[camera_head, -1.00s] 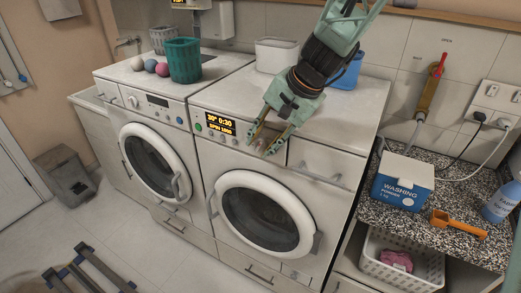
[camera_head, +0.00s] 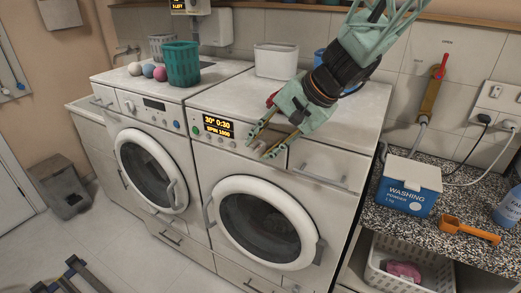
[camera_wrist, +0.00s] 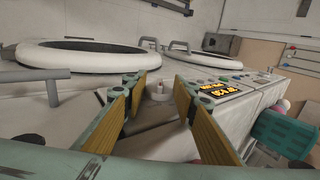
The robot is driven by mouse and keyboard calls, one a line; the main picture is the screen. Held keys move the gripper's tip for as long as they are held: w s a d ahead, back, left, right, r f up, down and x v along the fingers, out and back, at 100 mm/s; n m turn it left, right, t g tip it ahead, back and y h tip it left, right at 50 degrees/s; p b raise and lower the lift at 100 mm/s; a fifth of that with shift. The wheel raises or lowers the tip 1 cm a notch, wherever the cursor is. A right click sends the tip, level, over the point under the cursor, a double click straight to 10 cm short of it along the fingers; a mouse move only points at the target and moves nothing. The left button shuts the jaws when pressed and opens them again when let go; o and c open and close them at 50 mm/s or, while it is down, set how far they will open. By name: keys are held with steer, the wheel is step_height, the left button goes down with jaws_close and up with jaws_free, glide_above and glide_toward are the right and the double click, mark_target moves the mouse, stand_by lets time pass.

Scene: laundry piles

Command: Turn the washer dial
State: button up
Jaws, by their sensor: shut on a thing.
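The right-hand washer (camera_head: 222,160) has a white front, a round door and a lit display (camera_head: 218,126) with yellow text reading 30° 0:30 and SPIN 1000. Its dial (camera_wrist: 158,91) shows as a pale round knob between my fingertips in the wrist view. My gripper (camera_head: 258,149) reaches down from the upper right to the control panel, just right of the display. Its two yellow-faced fingers are shut on the dial, one on each side. In the head view the fingers largely hide the dial. The display also shows in the wrist view (camera_wrist: 213,88).
A second washer (camera_head: 147,120) stands to the left, with a teal basket (camera_head: 183,62) and several balls on top. A white tub (camera_head: 276,61) sits behind my gripper. A washing powder box (camera_head: 405,186) and orange scoop (camera_head: 469,231) rest on the right counter.

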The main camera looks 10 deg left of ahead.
steer(key=shift+y+b, duration=0.3)
steer(key=shift+b, duration=0.15)
stand_by(0.3)
steer(key=o, duration=0.9)
steer(key=shift+v, duration=6)
